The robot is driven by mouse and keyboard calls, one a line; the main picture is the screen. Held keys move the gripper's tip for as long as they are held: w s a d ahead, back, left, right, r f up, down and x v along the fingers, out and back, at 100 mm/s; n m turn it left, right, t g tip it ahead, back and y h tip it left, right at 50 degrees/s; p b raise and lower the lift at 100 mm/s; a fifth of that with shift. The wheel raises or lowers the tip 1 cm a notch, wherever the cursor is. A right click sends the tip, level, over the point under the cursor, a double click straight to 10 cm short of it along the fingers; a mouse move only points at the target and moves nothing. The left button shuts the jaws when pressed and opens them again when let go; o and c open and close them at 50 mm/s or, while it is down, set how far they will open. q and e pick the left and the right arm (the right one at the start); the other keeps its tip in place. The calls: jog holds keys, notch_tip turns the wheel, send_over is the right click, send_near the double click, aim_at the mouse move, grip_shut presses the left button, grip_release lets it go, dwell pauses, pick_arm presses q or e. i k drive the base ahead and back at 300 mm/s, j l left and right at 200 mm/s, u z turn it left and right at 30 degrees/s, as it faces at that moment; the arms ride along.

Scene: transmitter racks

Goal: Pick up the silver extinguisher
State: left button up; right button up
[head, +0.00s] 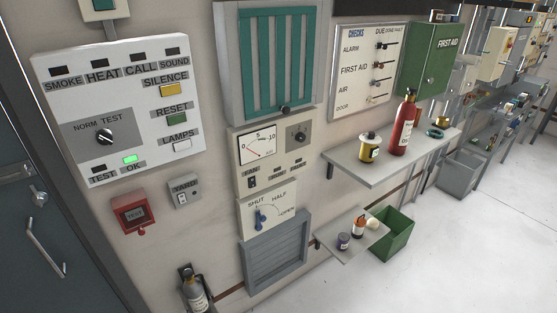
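The silver extinguisher (196,291) is at the bottom of the head view, left of centre. It has a grey body with a pale label and a dark top, and it stands upright close to the wall. A dark bracket or fitting shows behind its top. Its lower part is cut off by the picture's bottom edge. Neither of my grippers is in view.
A grey louvred vent (276,254) is right of the extinguisher. A small low shelf (345,250) with little containers and a green bin (395,235) stand further right. A higher shelf (375,172) holds a red extinguisher (403,127). A dark door (40,220) is at left. Floor at right is clear.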

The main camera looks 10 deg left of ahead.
aim_at(194, 291)
jog(key=k+j+u, duration=0.1)
jog(key=j, duration=0.25)
jog(key=k+j+u, duration=0.1)
jog(key=k+j, duration=0.25)
jog(key=k+j+u, duration=0.15)
jog(key=j, duration=0.2)
jog(key=k+j+u, duration=0.1)
jog(key=j, duration=0.3)
jog(key=i+l+u, duration=0.1)
jog(key=i+l, duration=0.35)
jog(key=l, duration=0.25)
jog(key=i+l+u, duration=0.15)
jog(key=l, duration=0.25)
jog(key=i, duration=0.05)
